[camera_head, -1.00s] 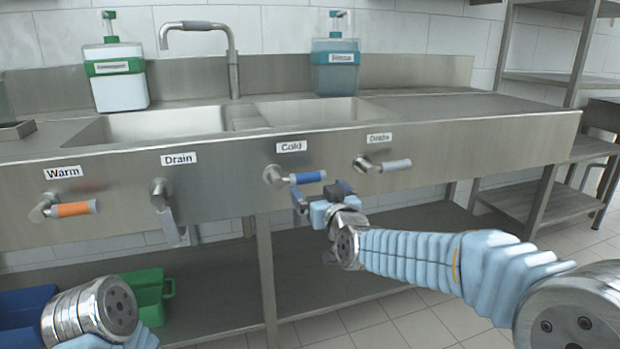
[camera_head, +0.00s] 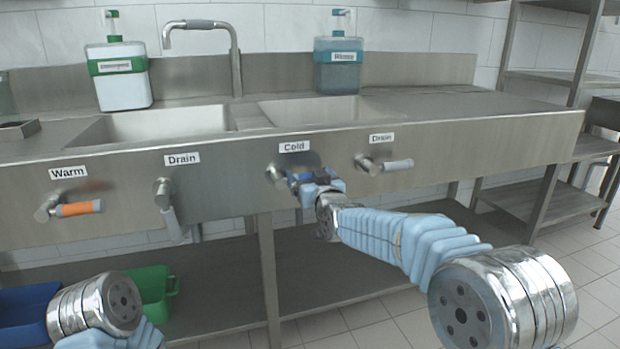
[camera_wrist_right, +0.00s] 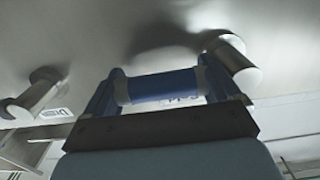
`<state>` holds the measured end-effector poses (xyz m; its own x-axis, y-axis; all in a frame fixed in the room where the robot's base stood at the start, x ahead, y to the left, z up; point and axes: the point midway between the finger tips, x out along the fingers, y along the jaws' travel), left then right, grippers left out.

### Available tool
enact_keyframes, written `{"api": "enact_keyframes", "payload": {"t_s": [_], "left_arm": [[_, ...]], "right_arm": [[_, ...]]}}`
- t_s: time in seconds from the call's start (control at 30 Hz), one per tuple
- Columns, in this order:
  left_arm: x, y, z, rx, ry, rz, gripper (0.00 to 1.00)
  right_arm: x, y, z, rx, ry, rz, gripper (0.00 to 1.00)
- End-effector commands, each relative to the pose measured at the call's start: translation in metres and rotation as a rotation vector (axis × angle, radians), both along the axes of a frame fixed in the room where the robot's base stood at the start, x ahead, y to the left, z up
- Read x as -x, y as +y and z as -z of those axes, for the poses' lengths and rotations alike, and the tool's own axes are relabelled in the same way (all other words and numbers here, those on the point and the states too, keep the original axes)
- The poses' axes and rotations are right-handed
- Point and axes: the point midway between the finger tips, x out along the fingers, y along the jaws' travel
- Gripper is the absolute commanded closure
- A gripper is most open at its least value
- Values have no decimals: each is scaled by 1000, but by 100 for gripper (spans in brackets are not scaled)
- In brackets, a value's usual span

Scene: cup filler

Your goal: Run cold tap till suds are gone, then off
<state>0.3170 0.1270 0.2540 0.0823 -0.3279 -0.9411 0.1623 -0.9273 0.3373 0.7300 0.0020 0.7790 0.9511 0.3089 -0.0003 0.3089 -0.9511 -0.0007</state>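The cold tap (camera_head: 275,172) is on the sink front below the "Cold" label (camera_head: 294,147). Its blue handle (camera_wrist_right: 165,87) lies crosswise between the fingers of my right gripper (camera_wrist_right: 163,95) in the right wrist view. The fingers are apart, one near each end of the handle; I cannot tell whether they touch it. In the head view, my right gripper (camera_head: 309,180) mostly covers the handle. The faucet (camera_head: 207,25) arches over the left basin (camera_head: 150,123); no water stream or suds are visible, and the basin floor is mostly hidden. My left gripper is out of view.
The orange-handled warm tap (camera_head: 75,209) and left drain lever (camera_head: 168,210) are left of the cold tap. The right drain lever (camera_head: 385,165) is close on its right. A green bin (camera_head: 152,290) stands below. Soap (camera_head: 121,78) and blue (camera_head: 338,66) dispensers stand behind.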

Motion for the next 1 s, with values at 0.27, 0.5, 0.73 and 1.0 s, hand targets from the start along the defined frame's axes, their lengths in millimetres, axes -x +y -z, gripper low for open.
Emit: {"api": "enact_keyframes", "payload": {"t_s": [0.27, 0.5, 0.73, 1.0], "left_arm": [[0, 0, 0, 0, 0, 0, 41], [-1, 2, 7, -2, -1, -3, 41], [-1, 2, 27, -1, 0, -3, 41], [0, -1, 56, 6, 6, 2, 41]], "right_arm": [[0, 0, 0, 0, 0, 0, 65], [0, 0, 5, -32, 11, 0, 65], [1, 0, 18, -154, 50, 0, 65], [2, 5, 36, -384, 125, 0, 65]]}}
